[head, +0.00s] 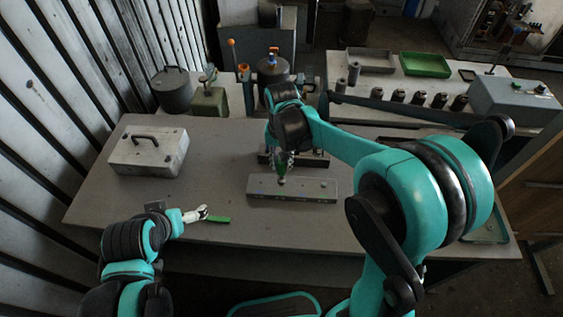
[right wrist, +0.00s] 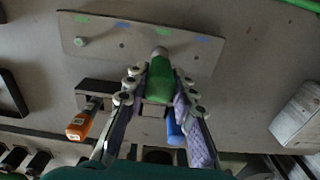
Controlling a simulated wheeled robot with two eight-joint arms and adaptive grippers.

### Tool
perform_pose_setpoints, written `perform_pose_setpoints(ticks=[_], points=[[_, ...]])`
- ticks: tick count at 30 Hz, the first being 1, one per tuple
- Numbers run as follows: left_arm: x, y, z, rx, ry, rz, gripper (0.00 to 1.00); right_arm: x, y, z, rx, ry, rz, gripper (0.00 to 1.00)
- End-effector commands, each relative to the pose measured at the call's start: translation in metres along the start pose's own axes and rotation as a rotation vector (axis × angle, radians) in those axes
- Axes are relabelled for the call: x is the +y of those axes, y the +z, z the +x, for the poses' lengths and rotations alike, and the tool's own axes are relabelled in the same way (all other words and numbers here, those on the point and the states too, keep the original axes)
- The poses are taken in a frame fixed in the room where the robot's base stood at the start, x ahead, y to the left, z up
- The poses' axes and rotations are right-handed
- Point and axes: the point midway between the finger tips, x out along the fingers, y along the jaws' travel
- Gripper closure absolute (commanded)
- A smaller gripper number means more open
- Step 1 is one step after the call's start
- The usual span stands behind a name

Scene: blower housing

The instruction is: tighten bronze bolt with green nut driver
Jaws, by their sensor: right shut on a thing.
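The green nut driver (right wrist: 160,82) is clamped between the fingers of my right gripper (right wrist: 156,88). In the head view my right gripper (head: 283,160) holds the green driver (head: 282,170) upright, its tip over the grey plate (head: 318,190). In the right wrist view the plate (right wrist: 140,60) has small colored marks along its far edge, and the driver's tip appears over it near the green mark. Contact cannot be told. One bolt head (right wrist: 80,42) shows at the plate's left; its bronze color is unclear. My left gripper (head: 203,214) is beside a green bar (head: 217,219); its grip is unclear.
An orange-handled driver (right wrist: 80,124) and a blue-handled tool (right wrist: 175,130) are by a dark holder (right wrist: 93,90) next to the plate. A pale metal case (head: 148,158) stands on the table's left. Green bin (head: 425,65) and grey control box (head: 515,101) are on the back table.

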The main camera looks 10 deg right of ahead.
Motion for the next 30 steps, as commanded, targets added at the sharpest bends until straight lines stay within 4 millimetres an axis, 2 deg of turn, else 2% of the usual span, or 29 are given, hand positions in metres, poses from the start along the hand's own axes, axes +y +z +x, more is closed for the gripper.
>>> perform_pose_setpoints(ticks=[15, 25, 30], points=[[0.000, -0.008, -0.012, 0.000, 0.000, 0.000, 0.00, 0.000, 0.000, -0.019, 0.000, 0.000, 0.000, 1.00], [0.000, -0.026, -0.037, 0.000, 0.000, 0.000, 0.00, 0.000, 0.000, -0.059, 0.000, 0.000, 0.000, 1.00], [0.000, -0.029, -0.040, 0.000, 0.000, 0.000, 0.00, 0.000, 0.000, -0.066, 0.000, 0.000, 0.000, 1.00]])
